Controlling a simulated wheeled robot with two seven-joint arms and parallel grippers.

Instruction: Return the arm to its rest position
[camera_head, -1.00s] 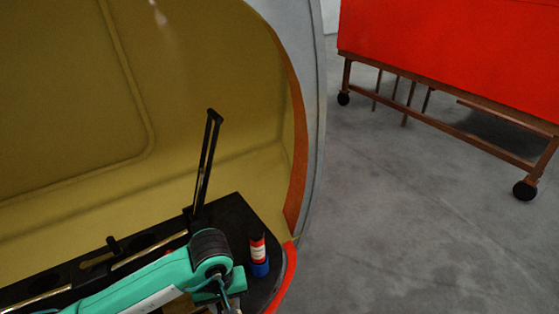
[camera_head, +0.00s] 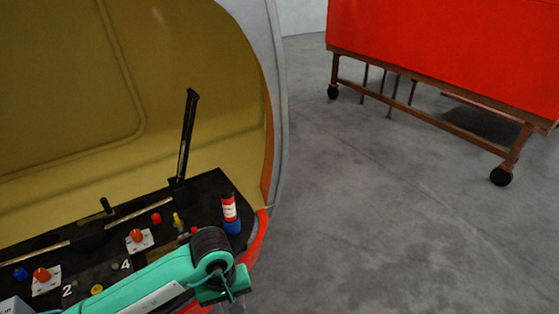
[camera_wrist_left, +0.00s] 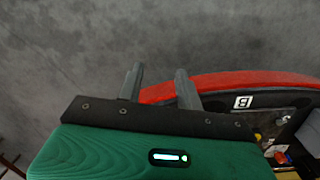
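My left arm (camera_head: 150,285) is green and reaches in from the lower left in the head view, in front of the black control console (camera_head: 205,192). Its dark wrist joint (camera_head: 211,243) is near the console's red front rim. My left gripper (camera_wrist_left: 160,72) shows two grey fingers set apart with nothing between them in the left wrist view. It points at grey floor, with the console's red rim (camera_wrist_left: 235,79) just beyond and to the right. The fingertips are hard to make out in the head view. My right arm and gripper are not in view.
The console carries red knobs (camera_head: 137,236), a tall black lever (camera_head: 188,135) and a red and blue cylinder (camera_head: 230,213). A yellow-walled nosecone shell (camera_head: 70,90) surrounds it. A red wheeled cart (camera_head: 450,50) stands at the back right. The floor (camera_head: 390,220) between is clear.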

